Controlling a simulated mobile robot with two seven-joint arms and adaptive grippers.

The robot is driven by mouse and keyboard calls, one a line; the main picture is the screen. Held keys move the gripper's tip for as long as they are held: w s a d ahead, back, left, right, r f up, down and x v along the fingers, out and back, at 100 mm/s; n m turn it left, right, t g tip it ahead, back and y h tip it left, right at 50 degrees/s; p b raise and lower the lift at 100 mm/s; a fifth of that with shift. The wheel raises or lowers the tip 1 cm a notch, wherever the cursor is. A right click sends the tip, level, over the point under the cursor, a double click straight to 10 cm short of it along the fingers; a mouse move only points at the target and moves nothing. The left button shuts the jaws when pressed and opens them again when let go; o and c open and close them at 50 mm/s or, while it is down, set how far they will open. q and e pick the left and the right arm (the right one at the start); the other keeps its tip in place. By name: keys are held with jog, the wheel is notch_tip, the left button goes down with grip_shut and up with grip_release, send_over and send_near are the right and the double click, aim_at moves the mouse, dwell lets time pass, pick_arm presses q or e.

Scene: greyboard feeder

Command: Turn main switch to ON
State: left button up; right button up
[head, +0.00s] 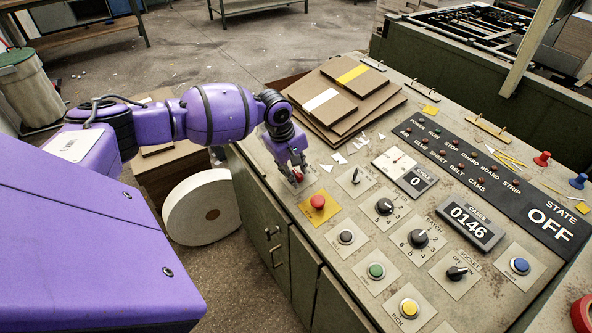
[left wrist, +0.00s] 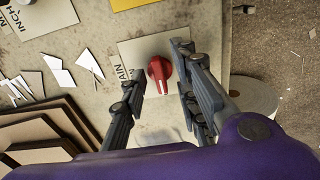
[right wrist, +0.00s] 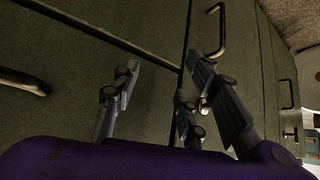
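The main switch is a red rotary knob (left wrist: 159,72) on a pale plate at the panel's near left corner; the word "MAIN" partly shows beside it in the left wrist view. In the head view the knob is mostly hidden by my gripper. My left gripper (left wrist: 160,60) is open, with one finger on each side of the knob; gaps show, and I cannot tell any contact. It also shows in the head view (head: 296,172). The state display (head: 550,224) reads OFF. My right gripper (right wrist: 165,68) is open and empty before green cabinet doors.
A red button (head: 317,201) on a yellow plate is close beside the main switch. Selector knobs and coloured buttons cover the panel (head: 335,260). Brown board stacks (head: 345,90) lie behind the gripper. A white roll (head: 201,208) stands on the floor. Door handles (right wrist: 209,30) stick out near my right gripper.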

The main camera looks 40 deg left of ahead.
pick_arm(q)
grip_shut()
jog(key=shift+r+m+p, duration=0.25)
jog(key=shift+m+p, duration=0.45)
jog(key=shift+m, duration=0.5)
jog(key=shift+m+p, duration=0.4)
jog(key=shift+m, duration=0.5)
jog(key=shift+m+p, duration=0.3)
jog(key=shift+m, duration=0.5)
jog(key=m, duration=0.3)
jog(key=shift+f+m+p, duration=0.1)
jog(key=shift+m+p, duration=0.2)
jog(key=shift+m, duration=0.1)
jog(key=m, duration=0.3)
jog(key=shift+f+m, duration=0.1)
jog(key=shift+m, duration=0.2)
jog(key=m, duration=0.3)
jog(key=shift+m, duration=1)
pick_arm(e)
jog(key=shift+w+a+r, duration=0.2)
jog(key=shift+w+r, duration=0.05)
jog(key=shift+r, duration=0.3)
jog(key=shift+w+a+r, duration=0.2)
jog(key=shift+a+r, duration=0.05)
jog(key=shift+r, duration=0.3)
jog(key=shift+w+a+r, duration=0.2)
jog(key=shift+w+r, duration=0.05)
jog(key=shift+r, duration=0.3)
jog(key=shift+s+d, duration=0.15)
jog(key=shift+s, duration=0.05)
